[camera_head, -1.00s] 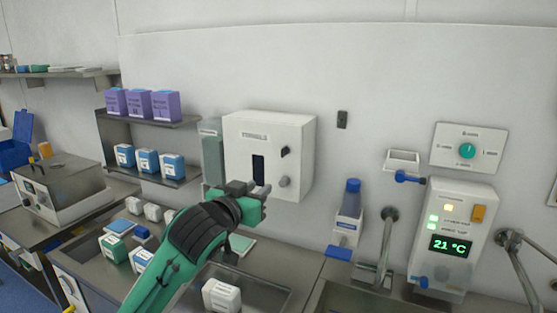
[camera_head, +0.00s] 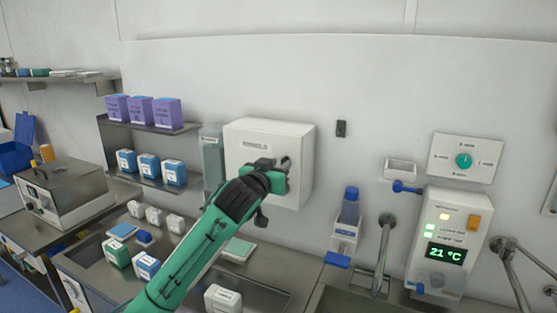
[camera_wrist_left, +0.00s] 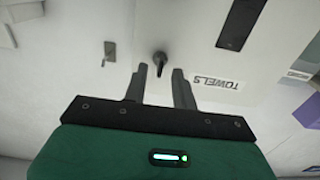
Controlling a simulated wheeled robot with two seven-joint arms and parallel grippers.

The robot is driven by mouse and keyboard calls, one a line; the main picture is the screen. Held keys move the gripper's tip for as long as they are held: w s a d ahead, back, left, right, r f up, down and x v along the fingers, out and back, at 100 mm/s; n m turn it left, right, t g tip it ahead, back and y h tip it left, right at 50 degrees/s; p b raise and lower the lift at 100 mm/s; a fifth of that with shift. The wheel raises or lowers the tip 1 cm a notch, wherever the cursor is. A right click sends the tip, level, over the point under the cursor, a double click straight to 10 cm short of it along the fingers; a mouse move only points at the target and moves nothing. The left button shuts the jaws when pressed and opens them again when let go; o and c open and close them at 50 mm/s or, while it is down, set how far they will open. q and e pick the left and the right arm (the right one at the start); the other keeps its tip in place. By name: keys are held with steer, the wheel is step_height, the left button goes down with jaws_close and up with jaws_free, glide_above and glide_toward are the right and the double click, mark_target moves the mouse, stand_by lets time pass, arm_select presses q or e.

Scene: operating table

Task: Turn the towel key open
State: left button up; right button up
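The white towel dispenser (camera_head: 300,140) hangs on the wall; its TOWELS label (camera_wrist_left: 230,82) appears upside down in the left wrist view. The dark key (camera_wrist_left: 160,62) sticks out of its front, with its narrow end lying between the fingertips. In the head view the key (camera_head: 286,160) shows just above my gripper. My left gripper (camera_head: 280,176) is in front of the dispenser's right part. In the left wrist view its two fingers (camera_wrist_left: 158,72) are apart on either side of the key; contact is not clear. My left gripper hides the dispenser's lower front. My right gripper is not in view.
Shelves with purple boxes (camera_head: 142,110) and blue-and-white boxes (camera_head: 148,166) stand further left.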

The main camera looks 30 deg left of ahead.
arm_select(q)
steer(key=shift+w, duration=0.5)
jaws_close()
